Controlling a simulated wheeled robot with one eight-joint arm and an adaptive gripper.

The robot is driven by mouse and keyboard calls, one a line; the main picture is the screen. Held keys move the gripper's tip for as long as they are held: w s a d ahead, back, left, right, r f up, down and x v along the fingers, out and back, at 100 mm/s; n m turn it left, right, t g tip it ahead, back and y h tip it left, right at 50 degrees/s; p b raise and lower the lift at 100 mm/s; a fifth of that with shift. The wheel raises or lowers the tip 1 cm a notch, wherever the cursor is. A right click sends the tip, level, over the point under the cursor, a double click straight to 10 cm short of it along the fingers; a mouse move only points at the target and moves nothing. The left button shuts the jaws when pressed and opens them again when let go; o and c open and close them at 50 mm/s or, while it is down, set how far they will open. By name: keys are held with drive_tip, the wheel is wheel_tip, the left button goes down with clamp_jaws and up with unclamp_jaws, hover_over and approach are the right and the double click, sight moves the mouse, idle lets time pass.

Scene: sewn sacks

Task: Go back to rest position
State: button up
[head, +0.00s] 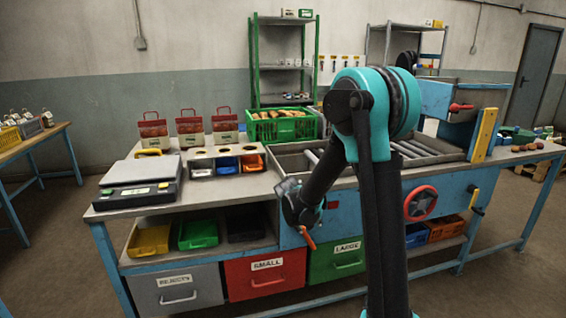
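My arm rises in the right half of the head view, bends at a teal joint and slopes down to the left. My gripper (291,190) is at its lower end, in front of the bench's front edge. Its fingers are too small and dark to tell whether they are open or shut. Three sacks with red tops and handles, a left one (153,130), a middle one (190,127) and a right one (225,125), stand upright in a row at the back of the bench, apart from my gripper.
A scale (140,183) sits at the bench's left end. A green crate (283,127) holds brownish items. A roller tray and blue machine (440,190) with a red handwheel (420,203) lie behind my arm. An orange handle (307,238) hangs just below my gripper. Labelled drawers (266,273) are below.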

drive_tip(key=s+d+y, duration=0.2)
drive_tip(key=s+d, duration=0.2)
drive_tip(key=s, duration=1)
drive_tip(key=s+d+m+g+y, duration=0.1)
drive_tip(key=s+d, duration=0.3)
drive_tip(key=s, duration=1)
drive_tip(key=shift+s+d+y, duration=0.15)
drive_tip(key=shift+d+y, duration=0.2)
drive_tip(key=shift+y, duration=0.15)
